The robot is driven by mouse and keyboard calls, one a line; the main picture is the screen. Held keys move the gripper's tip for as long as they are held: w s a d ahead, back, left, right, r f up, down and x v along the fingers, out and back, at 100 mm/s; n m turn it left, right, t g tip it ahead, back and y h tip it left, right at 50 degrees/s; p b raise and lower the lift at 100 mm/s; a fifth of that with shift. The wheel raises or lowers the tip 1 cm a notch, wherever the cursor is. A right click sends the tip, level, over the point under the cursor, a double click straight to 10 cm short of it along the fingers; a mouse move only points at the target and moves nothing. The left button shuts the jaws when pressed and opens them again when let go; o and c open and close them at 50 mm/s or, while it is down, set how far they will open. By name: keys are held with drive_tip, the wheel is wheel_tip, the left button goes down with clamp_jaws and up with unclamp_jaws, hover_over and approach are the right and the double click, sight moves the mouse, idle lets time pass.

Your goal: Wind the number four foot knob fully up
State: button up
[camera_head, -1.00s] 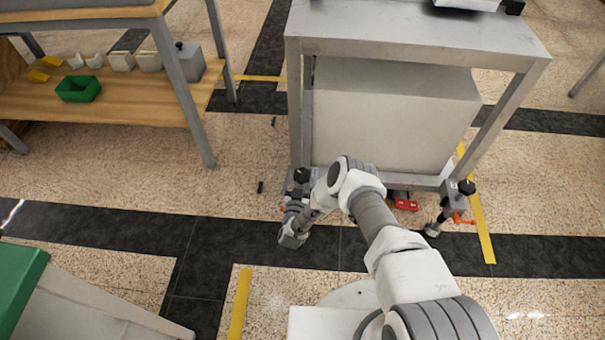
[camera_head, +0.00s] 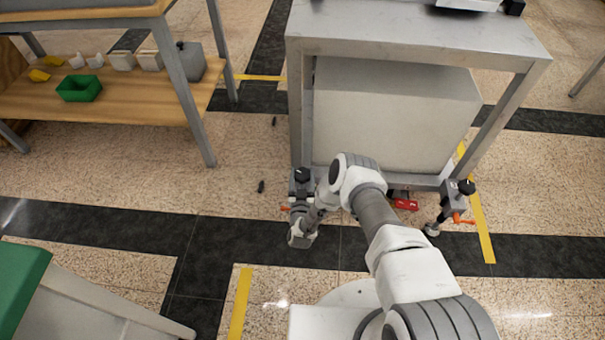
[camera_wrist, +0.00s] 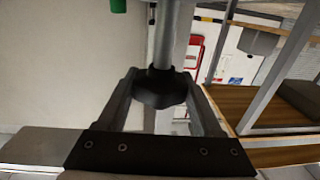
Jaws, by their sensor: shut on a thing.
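In the wrist view a dark lobed knob (camera_wrist: 160,92) on a grey shaft (camera_wrist: 165,35) sits between the two fingers of my gripper (camera_wrist: 160,76), which is shut on it. In the head view my gripper (camera_head: 302,212) is low at the stand's front left leg, partly hidden by my own wrist. A black cap (camera_head: 302,175) tops the bracket there. Another black-topped bracket (camera_head: 466,187) with an orange lever (camera_head: 462,218) and a round foot (camera_head: 432,230) is at the front right leg. No foot number is readable.
The steel stand (camera_head: 420,35) carries a large pale box (camera_head: 395,115) beneath its top. A red part (camera_head: 404,204) lies between its front legs. A wooden shelf (camera_head: 125,108) with a green bin (camera_head: 78,88) stands left. Floor between them is mostly clear, with a small dark item (camera_head: 261,186).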

drive_tip(key=n+g+y, duration=0.1)
drive_tip(key=n+y, duration=0.3)
drive_tip(key=y, duration=0.2)
drive_tip(key=shift+a+n+g+y, duration=0.1)
drive_tip(key=shift+n+g+y, duration=1.25)
drive_tip(key=shift+y, duration=0.4)
drive_tip(key=shift+n+g+y, duration=1.25)
drive_tip(key=shift+n+y, duration=0.1)
drive_tip(key=shift+y, duration=0.4)
drive_tip(key=o, duration=1.4)
drive_tip(key=shift+s, duration=0.1)
